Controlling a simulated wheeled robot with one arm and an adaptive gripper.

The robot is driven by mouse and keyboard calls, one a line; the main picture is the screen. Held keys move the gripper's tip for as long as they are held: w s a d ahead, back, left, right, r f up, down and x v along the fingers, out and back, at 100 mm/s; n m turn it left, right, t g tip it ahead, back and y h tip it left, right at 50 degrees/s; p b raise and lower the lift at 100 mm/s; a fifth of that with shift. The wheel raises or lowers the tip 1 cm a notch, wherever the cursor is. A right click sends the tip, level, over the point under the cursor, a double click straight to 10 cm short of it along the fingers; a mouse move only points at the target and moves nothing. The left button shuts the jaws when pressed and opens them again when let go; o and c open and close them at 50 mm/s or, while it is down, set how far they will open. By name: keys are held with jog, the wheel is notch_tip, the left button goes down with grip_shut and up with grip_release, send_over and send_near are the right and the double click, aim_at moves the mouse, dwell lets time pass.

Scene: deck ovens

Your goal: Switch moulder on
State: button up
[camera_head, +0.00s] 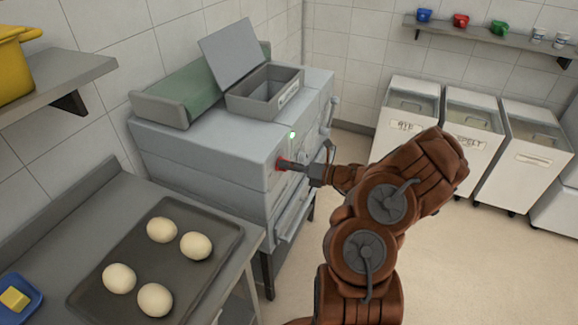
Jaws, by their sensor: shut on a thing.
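The moulder (205,148) is the grey machine left of centre, with an open-lidded hopper (262,98) and a green belt (195,95) on top. On its front face is a red switch (281,163), partly hidden by my fingers. A small green light (292,135) glows just above it. My gripper (292,165) reaches in from the right, shut on the red switch. The exact setting of the switch is too small to tell.
A grey table (55,237) at lower left carries a tray (205,255) of several dough balls and a blue dish (30,296). White bins (470,135) line the right back wall below a shelf (470,34). The floor on the right is clear.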

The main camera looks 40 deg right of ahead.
jog(key=o, duration=1.2)
jog(key=shift+c, duration=0.2)
jog(key=v, duration=1.2)
